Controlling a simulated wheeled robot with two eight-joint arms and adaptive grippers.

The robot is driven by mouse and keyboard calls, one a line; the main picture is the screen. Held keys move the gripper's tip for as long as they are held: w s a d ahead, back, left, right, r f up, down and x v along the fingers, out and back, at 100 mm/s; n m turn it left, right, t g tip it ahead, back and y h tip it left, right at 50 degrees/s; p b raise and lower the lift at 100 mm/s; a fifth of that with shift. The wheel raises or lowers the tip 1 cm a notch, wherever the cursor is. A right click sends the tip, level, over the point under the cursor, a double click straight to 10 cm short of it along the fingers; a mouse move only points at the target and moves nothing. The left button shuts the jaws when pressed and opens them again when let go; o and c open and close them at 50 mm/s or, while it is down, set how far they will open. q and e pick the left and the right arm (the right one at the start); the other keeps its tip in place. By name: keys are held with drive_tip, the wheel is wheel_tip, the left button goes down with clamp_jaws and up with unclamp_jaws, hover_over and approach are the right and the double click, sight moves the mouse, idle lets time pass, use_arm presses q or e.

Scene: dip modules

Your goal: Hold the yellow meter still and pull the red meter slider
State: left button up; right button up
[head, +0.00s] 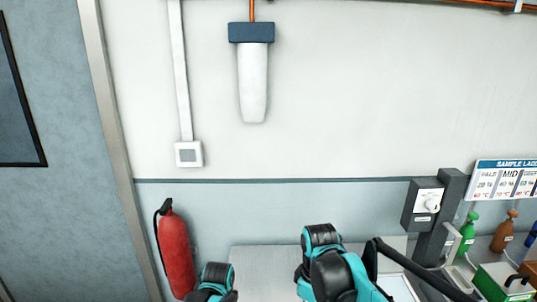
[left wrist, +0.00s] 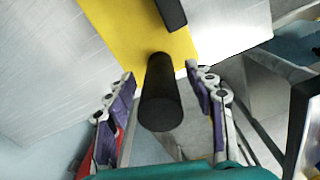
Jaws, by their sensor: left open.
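In the left wrist view a yellow body (left wrist: 130,25), likely the yellow meter, lies at the top. A black cylindrical handle (left wrist: 162,95) extends from it toward the camera. A second black bar (left wrist: 171,12) crosses its upper part. My left gripper (left wrist: 160,76) is open, with its purple-padded fingers on either side of the handle and gaps visible on both sides. A red patch (left wrist: 108,148) shows behind the left finger; I cannot tell what it is. I cannot make out the red meter slider in either view. The head view shows only arm parts of mine, with no gripper visible.
In the head view a red fire extinguisher (head: 174,250) stands by the wall at the lower left. Bottles (head: 504,230) and a grey wall box (head: 422,205) are at the right. A pale work surface (head: 262,262) lies at the bottom.

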use_arm(q)
drive_tip(key=shift+r+p, duration=3.25)
drive_tip(key=shift+r, duration=1.25)
drive_tip(key=shift+f, duration=0.15)
